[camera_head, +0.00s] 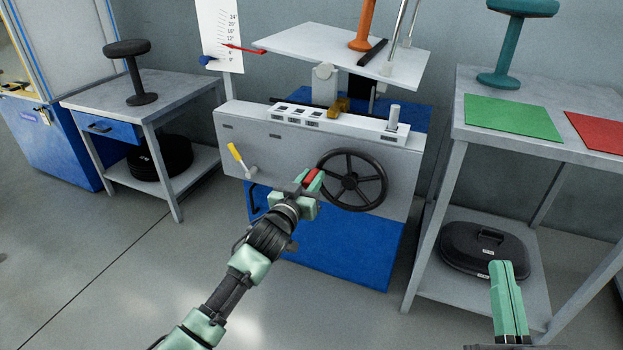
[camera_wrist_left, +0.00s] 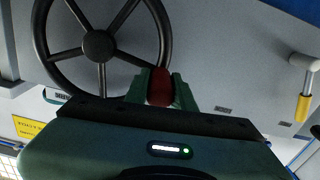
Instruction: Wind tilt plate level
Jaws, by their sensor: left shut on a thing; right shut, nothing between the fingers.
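The tilt plate (camera_head: 320,45) is a pale board on top of the grey machine, and it looks tilted. A red pointer (camera_head: 243,49) at its left lies across the lower half of a white degree scale (camera_head: 220,28). The black handwheel (camera_head: 381,182) is on the machine's front; it also shows in the left wrist view (camera_wrist_left: 97,46). My left gripper (camera_head: 308,180) is shut on the wheel's red knob (camera_wrist_left: 160,87) at the rim's left side. My right gripper (camera_head: 504,270) is shut and empty, in front of the right table.
A yellow-handled lever (camera_head: 236,153) is left of the wheel. An orange post (camera_head: 364,25) and a black bar (camera_head: 373,52) are on the plate. The right table (camera_head: 470,78) holds a teal stool (camera_head: 507,40) and green mat (camera_head: 513,117). Open floor lies in front.

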